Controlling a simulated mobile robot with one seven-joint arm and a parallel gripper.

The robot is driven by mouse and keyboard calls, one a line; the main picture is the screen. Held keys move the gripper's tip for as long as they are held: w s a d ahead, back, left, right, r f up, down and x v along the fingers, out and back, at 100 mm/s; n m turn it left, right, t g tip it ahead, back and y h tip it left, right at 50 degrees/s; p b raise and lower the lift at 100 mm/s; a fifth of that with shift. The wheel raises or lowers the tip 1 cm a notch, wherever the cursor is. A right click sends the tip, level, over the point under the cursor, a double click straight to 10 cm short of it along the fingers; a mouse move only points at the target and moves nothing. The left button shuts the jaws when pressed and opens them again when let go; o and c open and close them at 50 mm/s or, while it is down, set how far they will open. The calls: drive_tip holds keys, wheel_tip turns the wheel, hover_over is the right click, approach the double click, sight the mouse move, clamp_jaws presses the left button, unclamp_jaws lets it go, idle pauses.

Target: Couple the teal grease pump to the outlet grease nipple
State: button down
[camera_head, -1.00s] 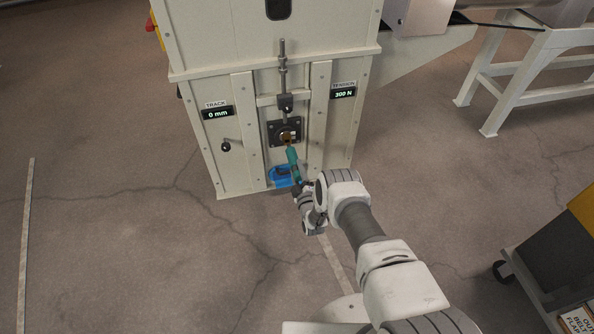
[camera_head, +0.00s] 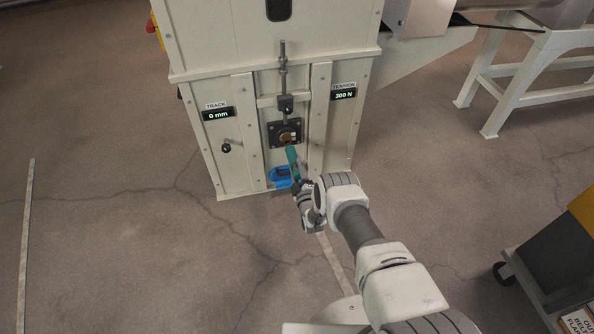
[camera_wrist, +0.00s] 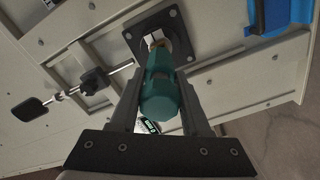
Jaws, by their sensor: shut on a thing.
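The teal grease pump (camera_head: 292,155) is held in my gripper (camera_head: 297,180), below and in front of the dark square bearing plate (camera_head: 285,133) on the machine's front. In the wrist view the pump (camera_wrist: 161,97) lies between the two fingers of my gripper (camera_wrist: 160,85), its far end pointing at the bearing plate (camera_wrist: 178,30).
A blue object (camera_head: 279,177) is low on the machine front, left of the gripper. A threaded rod with a black block (camera_head: 285,103) is above the plate. A black knob (camera_head: 226,147) is to the left. A dark cart (camera_head: 560,265) stands at lower right.

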drive_tip(key=shift+w+a, duration=0.15)
drive_tip(key=shift+w, duration=0.25)
drive_tip(key=shift+w+a, duration=0.2)
drive_tip(key=shift+w, duration=0.5)
drive_tip(key=shift+c, duration=1.4)
unclamp_jaws()
drive_tip(key=shift+s, duration=0.1)
